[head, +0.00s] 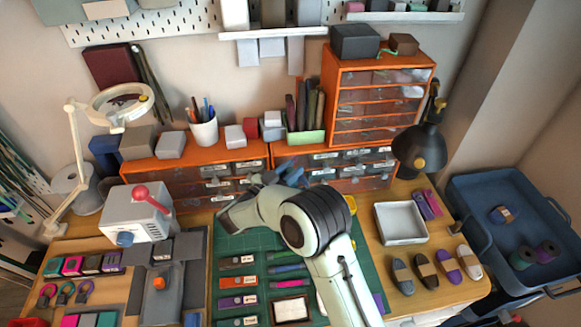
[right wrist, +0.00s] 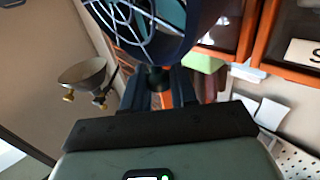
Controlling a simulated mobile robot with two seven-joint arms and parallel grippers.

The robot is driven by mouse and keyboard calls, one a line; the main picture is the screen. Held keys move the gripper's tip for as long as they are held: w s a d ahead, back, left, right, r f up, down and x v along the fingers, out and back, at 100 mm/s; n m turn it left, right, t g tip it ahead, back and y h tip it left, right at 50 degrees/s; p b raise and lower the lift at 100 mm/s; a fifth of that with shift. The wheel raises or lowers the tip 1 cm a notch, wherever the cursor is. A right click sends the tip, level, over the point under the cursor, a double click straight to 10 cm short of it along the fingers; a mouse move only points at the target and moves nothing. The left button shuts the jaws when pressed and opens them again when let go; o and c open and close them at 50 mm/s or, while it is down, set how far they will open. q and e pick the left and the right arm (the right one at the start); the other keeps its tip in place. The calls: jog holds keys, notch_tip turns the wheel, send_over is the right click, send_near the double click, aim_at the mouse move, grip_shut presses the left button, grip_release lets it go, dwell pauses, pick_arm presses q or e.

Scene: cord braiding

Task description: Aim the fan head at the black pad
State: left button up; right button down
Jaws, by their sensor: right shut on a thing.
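The fan head (right wrist: 150,22) is a dark blue ring with a wire grille, at the top of the right wrist view and partly cut off. In the head view blue-grey parts that look like the fan (head: 291,172) show behind my right arm, in front of the drawers. My right gripper (right wrist: 158,82) is shut on the fan, its dark fingers at the stem just below the ring. In the head view my arm hides most of the grip. I cannot tell the black pad for certain; a dark flat pad (head: 188,247) lies left of the green mat. My left gripper is not in view.
Orange drawer units (head: 240,165) line the back. A grey box with a red lever (head: 146,212) stands at left. A white tray (head: 400,222) and a black lamp (head: 420,150) are at right. Several tools and labelled blocks lie on the green cutting mat (head: 232,245).

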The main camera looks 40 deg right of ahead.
jog(key=shift+d+r+m+g, duration=0.1)
jog(key=shift+r+m+g, duration=0.3)
jog(key=shift+g, duration=0.1)
jog(key=c, duration=1)
grip_release()
jog(key=shift+f, duration=0.15)
jog(key=shift+a+f, duration=0.1)
jog(key=shift+a, duration=0.15)
jog(key=s+a, duration=0.1)
jog(key=a, duration=1.2)
jog(key=shift+s+b, duration=0.3)
jog(key=shift+b, duration=0.1)
